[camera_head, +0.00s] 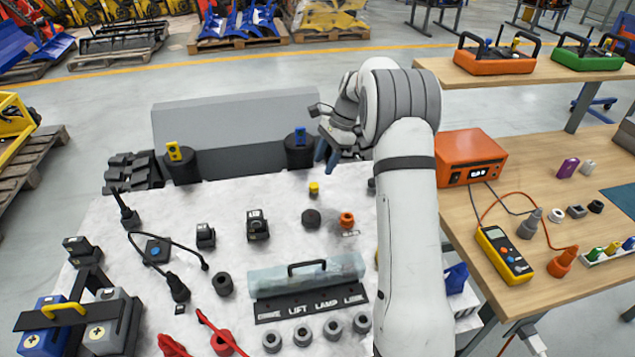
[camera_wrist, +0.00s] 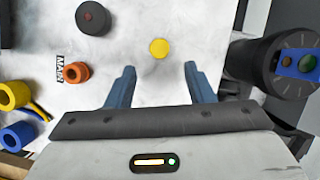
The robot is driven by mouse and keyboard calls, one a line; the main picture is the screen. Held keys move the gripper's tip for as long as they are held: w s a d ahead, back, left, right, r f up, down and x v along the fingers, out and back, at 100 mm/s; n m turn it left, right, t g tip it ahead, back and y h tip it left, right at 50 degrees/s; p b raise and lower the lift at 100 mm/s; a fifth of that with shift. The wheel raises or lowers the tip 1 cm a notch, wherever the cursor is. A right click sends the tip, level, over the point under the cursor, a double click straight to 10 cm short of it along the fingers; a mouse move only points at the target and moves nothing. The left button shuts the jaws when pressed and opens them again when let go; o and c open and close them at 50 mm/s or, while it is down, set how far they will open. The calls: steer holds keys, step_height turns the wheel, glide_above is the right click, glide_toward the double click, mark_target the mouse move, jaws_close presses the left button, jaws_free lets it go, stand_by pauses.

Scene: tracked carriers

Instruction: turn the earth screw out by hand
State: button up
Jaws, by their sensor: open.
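A small yellow knob (camera_head: 314,188) stands on the pale work surface (camera_head: 130,290); no label beside it tells me whether it is the earth screw. In the wrist view the yellow knob (camera_wrist: 159,48) lies ahead of my gripper (camera_wrist: 160,85), roughly centred between the two blue fingertips and apart from them. In the head view my gripper (camera_head: 327,152) is above the back of the surface, just behind and above the knob. It is open and empty. An orange knob (camera_head: 347,219) with a small label (camera_wrist: 62,70) is nearby; it also shows in the wrist view (camera_wrist: 77,72).
A dark round cap (camera_head: 311,218) sits beside the knobs. A black post with a blue top (camera_head: 299,152) stands close to my gripper. A clear cover with a black handle (camera_head: 307,275) lies in front. The right-hand bench holds a yellow meter (camera_head: 504,254) and an orange box (camera_head: 472,158).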

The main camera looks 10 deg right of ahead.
mark_target(315, 185)
steer(key=x, duration=0.7)
steer(key=shift+c, duration=0.2)
steer(key=c, duration=1)
